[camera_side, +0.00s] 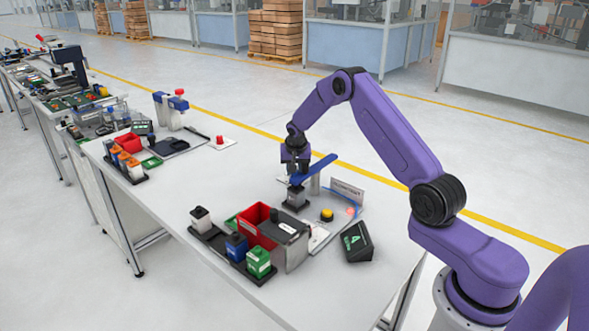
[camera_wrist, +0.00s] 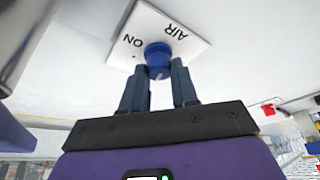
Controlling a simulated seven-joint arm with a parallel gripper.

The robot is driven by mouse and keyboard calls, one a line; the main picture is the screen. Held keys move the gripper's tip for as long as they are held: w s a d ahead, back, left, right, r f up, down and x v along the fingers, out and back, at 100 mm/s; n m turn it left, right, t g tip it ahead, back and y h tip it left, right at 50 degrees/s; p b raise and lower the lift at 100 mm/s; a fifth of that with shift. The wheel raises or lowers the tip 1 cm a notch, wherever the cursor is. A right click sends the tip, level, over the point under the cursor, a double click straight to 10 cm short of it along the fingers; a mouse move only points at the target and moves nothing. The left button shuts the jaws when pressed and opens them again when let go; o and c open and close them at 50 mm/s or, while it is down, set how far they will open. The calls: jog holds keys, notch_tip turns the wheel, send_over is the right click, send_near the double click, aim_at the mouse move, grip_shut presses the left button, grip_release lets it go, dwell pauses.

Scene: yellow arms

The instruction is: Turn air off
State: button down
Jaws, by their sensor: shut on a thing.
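A round blue knob (camera_wrist: 157,56) sits on a white plate (camera_wrist: 185,48) in the wrist view. The plate carries the words AIR and ON, upside down in this view. My gripper (camera_wrist: 161,69) has its two fingers on either side of the knob and is shut on it. A small pale mark shows on the knob between the fingers. In the side view, my gripper (camera_side: 296,177) points down at the bench beside a blue bar.
A blue bar (camera_side: 316,169) slants close to my gripper. A black and grey block (camera_side: 296,199) is just below it. A yellow button (camera_side: 327,215), a red bin (camera_side: 256,226), a dark display (camera_side: 357,241) and a green block (camera_side: 259,261) stand nearer. The bench's right front is clear.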

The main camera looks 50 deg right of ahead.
dwell(0.4)
jog(key=c, duration=0.9)
grip_release()
jog(key=shift+o, duration=0.2)
jog(key=shift+r, duration=0.1)
jog(key=v, duration=1.7)
jog(key=shift+s+a+r, duration=0.1)
